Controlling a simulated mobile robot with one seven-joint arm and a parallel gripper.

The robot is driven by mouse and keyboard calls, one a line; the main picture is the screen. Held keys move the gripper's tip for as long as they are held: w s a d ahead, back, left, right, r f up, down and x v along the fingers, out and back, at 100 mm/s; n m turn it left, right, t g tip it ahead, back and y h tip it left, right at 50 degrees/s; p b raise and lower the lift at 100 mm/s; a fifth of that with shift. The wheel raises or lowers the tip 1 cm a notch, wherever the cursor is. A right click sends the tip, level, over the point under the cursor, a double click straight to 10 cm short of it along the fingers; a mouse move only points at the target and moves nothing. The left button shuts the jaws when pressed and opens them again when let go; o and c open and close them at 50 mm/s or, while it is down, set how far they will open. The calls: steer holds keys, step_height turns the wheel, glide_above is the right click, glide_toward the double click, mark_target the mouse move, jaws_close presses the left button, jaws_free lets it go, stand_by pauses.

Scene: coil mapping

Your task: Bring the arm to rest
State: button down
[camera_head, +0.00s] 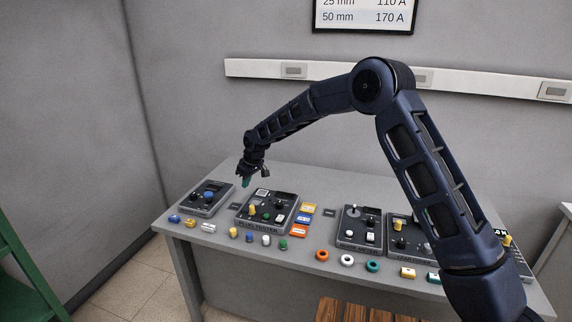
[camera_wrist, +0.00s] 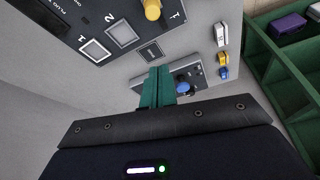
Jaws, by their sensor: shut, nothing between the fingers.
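My gripper (camera_head: 246,181) hangs above the back left part of the grey table (camera_head: 310,180), with its teal fingertips pointing down. In the wrist view the two teal fingers (camera_wrist: 158,88) are together with nothing between them. My arm bends at a high elbow and reaches left from the right side of the head view. In that view the gripper appears between the left device (camera_head: 208,198) and the plug tester (camera_head: 266,208), apart from both as far as I can tell.
More testers stand along the table, including one with a lever (camera_head: 360,227). Coloured plugs and rings, such as an orange ring (camera_head: 322,255), lie along the front edge. A wall rail (camera_head: 300,71) runs behind. Green shelving (camera_head: 25,260) stands at left.

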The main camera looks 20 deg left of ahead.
steer(key=shift+r, duration=0.1)
steer(key=w+d+r+m+t, duration=0.1)
steer(key=w+d+r+m, duration=0.1)
steer(key=d+r, duration=0.7)
steer(key=w+d+r+m+h, duration=0.15)
steer(key=d+r, duration=0.25)
steer(key=d, duration=0.9)
steer(key=w+d+r+m+t, duration=0.1)
steer(key=w+d+r+m, duration=0.1)
steer(key=d+r, duration=0.7)
steer(key=s+d+r+m+h, duration=0.15)
steer(key=s+d, duration=0.35)
steer(key=d, duration=0.5)
steer(key=s+d+r+m+t+y, duration=0.15)
steer(key=s+d, duration=0.25)
steer(key=d, duration=0.7)
steer(key=s+d+r+m+h, duration=0.2)
steer(key=s+d, duration=0.3)
steer(key=d, duration=0.5)
steer(key=s+d+f+m, duration=0.2)
steer(key=s+d, duration=0.3)
steer(key=s, duration=0.2)
steer(key=s+d+f+m, duration=0.2)
steer(key=s+d, duration=0.4)
steer(key=s, duration=0.2)
steer(key=shift+d, duration=0.2)
steer(key=shift+m, duration=0.25)
